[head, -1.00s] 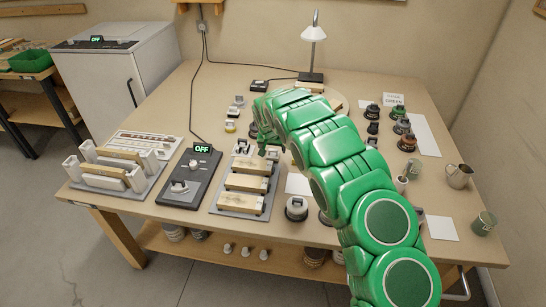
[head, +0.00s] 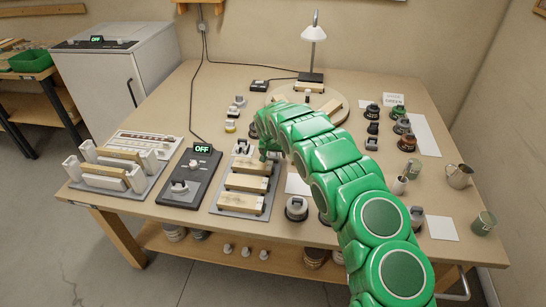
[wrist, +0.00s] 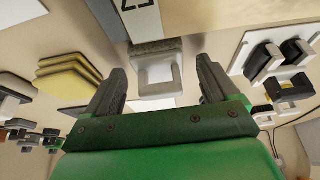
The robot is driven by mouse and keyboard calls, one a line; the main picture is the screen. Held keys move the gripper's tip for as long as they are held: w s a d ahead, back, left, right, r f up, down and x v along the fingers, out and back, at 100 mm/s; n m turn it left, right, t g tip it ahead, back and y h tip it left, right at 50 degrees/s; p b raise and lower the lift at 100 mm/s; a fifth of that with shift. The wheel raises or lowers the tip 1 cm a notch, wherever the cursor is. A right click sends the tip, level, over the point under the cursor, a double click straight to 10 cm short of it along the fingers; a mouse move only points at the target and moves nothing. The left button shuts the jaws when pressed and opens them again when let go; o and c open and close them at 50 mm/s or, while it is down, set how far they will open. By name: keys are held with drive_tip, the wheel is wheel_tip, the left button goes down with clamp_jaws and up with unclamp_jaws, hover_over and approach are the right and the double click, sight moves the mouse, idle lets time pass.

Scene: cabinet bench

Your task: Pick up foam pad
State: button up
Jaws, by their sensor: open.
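My gripper (wrist: 158,88) is open in the wrist view, its two dark fingers spread and nothing between them in contact. Just beyond the fingertips is a grey pad-like block with a pale loop handle (wrist: 157,72). A stack of yellow, sponge-like slabs (wrist: 72,78) lies to the left. I cannot tell for certain which of these is the foam pad. In the head view my gripper (head: 268,152) is low over the bench, beside the tray of wooden blocks, with its fingers largely hidden by my green arm.
A grey tray (head: 228,209) with wooden blocks, a dark control box (head: 180,193) reading OFF and a white rack (head: 110,170) stand at the left front. A lamp (head: 313,45) and round board (head: 339,108) are behind.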

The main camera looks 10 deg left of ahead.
drive_tip(key=c, duration=1.1)
drive_tip(key=shift+c, duration=0.2)
wheel_tip(320, 180, up, 3)
drive_tip(key=shift+r, duration=0.2)
drive_tip(key=s+d+r, duration=0.2)
drive_tip(key=s+r, duration=0.3)
drive_tip(key=s, duration=0.1)
drive_tip(key=s+d+r, duration=0.2)
drive_tip(key=s+r, duration=0.2)
drive_tip(key=s, duration=0.3)
drive_tip(key=shift+d+r, duration=0.35)
drive_tip(key=shift+s, duration=0.1)
